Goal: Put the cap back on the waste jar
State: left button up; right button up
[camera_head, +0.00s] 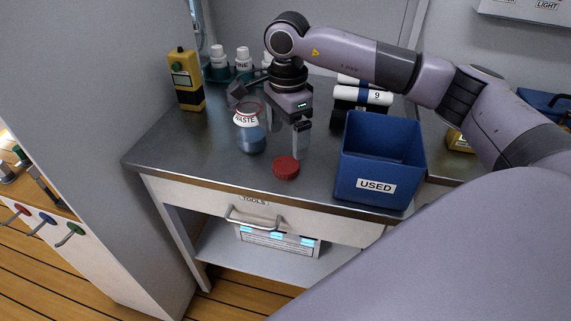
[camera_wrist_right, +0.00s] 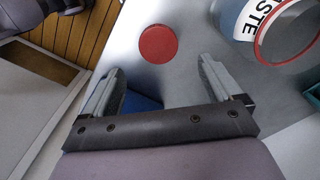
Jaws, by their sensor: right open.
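The waste jar (camera_head: 250,135) is clear, holds a blue liquid and stands upright and uncapped on the steel counter; its label reads WASTE. The jar's open red-rimmed mouth also shows at the upper right of the right wrist view (camera_wrist_right: 284,28). The red cap (camera_head: 286,167) lies flat on the counter in front of the jar and to its right. In the right wrist view the cap (camera_wrist_right: 157,44) is ahead of the fingers, apart from them. My right gripper (camera_head: 287,137) is open and empty, above the counter beside the jar; its fingers show in the wrist view (camera_wrist_right: 158,88). My left gripper is not in view.
A blue bin (camera_head: 381,165) labelled USED stands right of the cap near the front edge. A yellow device (camera_head: 187,80) and several white-capped bottles (camera_head: 243,62) stand at the back. A drawer (camera_head: 262,212) labelled TOOLS is below. The counter's front left is clear.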

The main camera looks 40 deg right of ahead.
aim_at(286, 165)
jog(key=shift+f, duration=0.9)
jog(key=shift+s+a+f+p, duration=0.15)
jog(key=shift+f+p, duration=0.5)
jog(key=shift+f, duration=1.95)
jog(key=c, duration=1.1)
